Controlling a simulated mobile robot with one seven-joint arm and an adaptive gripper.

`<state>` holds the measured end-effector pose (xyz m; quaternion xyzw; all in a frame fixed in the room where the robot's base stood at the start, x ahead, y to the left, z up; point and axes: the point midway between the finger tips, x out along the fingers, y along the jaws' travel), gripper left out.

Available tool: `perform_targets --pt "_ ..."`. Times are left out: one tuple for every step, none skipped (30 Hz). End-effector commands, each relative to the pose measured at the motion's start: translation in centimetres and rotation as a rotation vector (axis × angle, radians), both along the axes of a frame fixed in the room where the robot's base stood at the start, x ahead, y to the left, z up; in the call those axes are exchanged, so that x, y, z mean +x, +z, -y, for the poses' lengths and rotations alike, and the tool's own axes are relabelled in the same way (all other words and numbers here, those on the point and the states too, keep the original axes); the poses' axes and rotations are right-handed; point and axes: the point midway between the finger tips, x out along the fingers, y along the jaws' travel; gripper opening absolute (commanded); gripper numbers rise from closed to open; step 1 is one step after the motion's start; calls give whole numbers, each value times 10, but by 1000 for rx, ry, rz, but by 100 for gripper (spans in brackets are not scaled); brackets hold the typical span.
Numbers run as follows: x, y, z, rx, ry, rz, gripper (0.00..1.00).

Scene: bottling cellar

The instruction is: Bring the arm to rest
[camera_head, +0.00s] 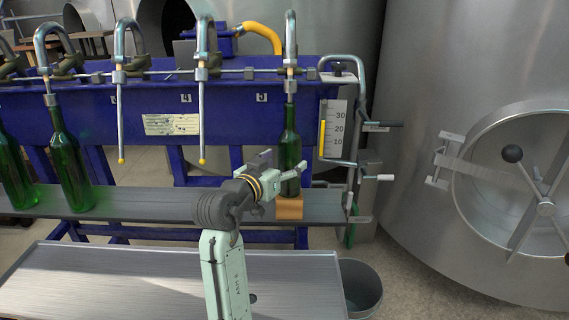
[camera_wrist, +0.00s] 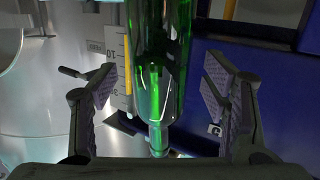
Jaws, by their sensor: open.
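My gripper (camera_head: 281,170) is open in front of the rightmost green bottle (camera_head: 289,130), at the spout marked 5. In the wrist view the two fingers (camera_wrist: 160,100) stand apart, one on each side of the green bottle (camera_wrist: 160,60), with visible gaps between pads and glass. The bottle stands upright on an orange-brown block (camera_head: 289,208) at the right end of the grey shelf, its neck at the filler spout. My arm reaches up from the bottom of the head view.
A blue filling machine (camera_head: 225,110) with curved metal spouts spans the back. More green bottles (camera_head: 72,165) stand at left. A grey tray table (camera_head: 120,285) and a bucket (camera_head: 361,285) are in front. A large steel tank (camera_head: 450,80) stands at right.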

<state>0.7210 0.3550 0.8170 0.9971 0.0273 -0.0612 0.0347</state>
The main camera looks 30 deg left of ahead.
Motion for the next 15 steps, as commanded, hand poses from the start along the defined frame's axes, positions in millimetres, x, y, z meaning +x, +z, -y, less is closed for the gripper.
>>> perform_targets --pt "1 0 0 0 0 0 68" --pt "2 0 0 0 0 0 68" --pt "3 0 0 0 -1 0 68" --pt "5 0 0 0 -1 0 68" --pt "6 0 0 0 -1 0 68" --pt "8 0 0 0 -2 1 68" --pt "9 0 0 0 -2 1 68" --pt "10 0 0 0 -2 1 68" --pt "12 0 0 0 -1 2 68" --pt "13 0 0 0 -1 2 68" --pt "14 -1 0 0 -1 1 68" --pt "15 -1 0 0 -1 1 68" --pt "17 -1 -1 0 -1 1 68" --pt "18 -2 -1 0 0 0 68" --pt "20 -2 -1 0 0 0 68"
